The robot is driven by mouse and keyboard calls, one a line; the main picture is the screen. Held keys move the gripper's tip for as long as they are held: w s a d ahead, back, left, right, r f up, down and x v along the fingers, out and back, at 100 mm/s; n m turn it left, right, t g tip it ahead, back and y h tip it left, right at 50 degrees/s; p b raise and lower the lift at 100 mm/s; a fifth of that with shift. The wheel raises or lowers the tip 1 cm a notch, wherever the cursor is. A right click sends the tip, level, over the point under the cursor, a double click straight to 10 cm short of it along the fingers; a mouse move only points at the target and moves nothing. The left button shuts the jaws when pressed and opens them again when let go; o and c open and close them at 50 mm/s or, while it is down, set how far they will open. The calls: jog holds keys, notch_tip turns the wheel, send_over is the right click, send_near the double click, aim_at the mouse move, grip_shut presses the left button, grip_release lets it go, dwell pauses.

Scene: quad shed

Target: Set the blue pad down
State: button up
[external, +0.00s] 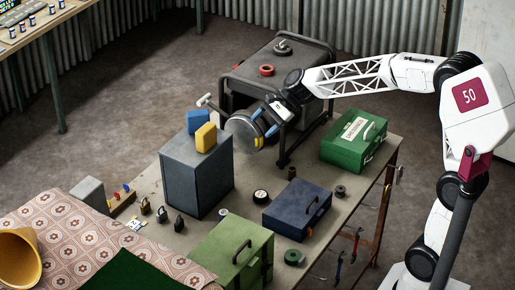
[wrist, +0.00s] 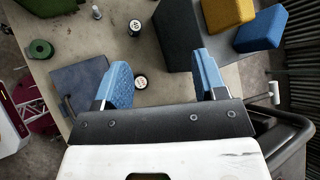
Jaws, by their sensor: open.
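The blue pad (external: 197,121) is a small block at the far edge of the grey cabinet's top (external: 182,155), just behind a yellow block (external: 206,137). I cannot tell whether it rests fully on the cabinet. In the wrist view the blue pad (wrist: 262,30) is at the upper right, beside the yellow block (wrist: 230,11). My gripper (external: 263,130) is to the right of both blocks, apart from them. In the wrist view my gripper (wrist: 164,82) has its two blue fingers wide apart, with nothing between them.
The workbench (external: 250,190) holds a green case (external: 352,148), a dark blue toolbox (external: 297,207), a light green box (external: 233,255) and small items. A framed machine (external: 277,80) stands behind my gripper. A patterned cloth (external: 65,225) lies at left. Bare bench shows right of the cabinet.

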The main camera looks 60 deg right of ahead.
jog(key=s+f+n+g+h, duration=0.1)
jog(key=s+n, duration=0.5)
jog(key=s, duration=0.6)
jog(key=s+f+n+g+h, duration=0.1)
jog(key=s+n+h, duration=0.3)
jog(key=s, duration=0.9)
jog(key=s+f+n+g+h, duration=0.1)
jog(key=s+f+n+h, duration=0.2)
jog(key=s+n, duration=0.5)
jog(key=s+d, duration=0.1)
jog(key=s, duration=0.3)
jog(key=shift+s+f, duration=0.3)
jog(key=shift+f, duration=0.05)
jog(key=shift+o, duration=0.5)
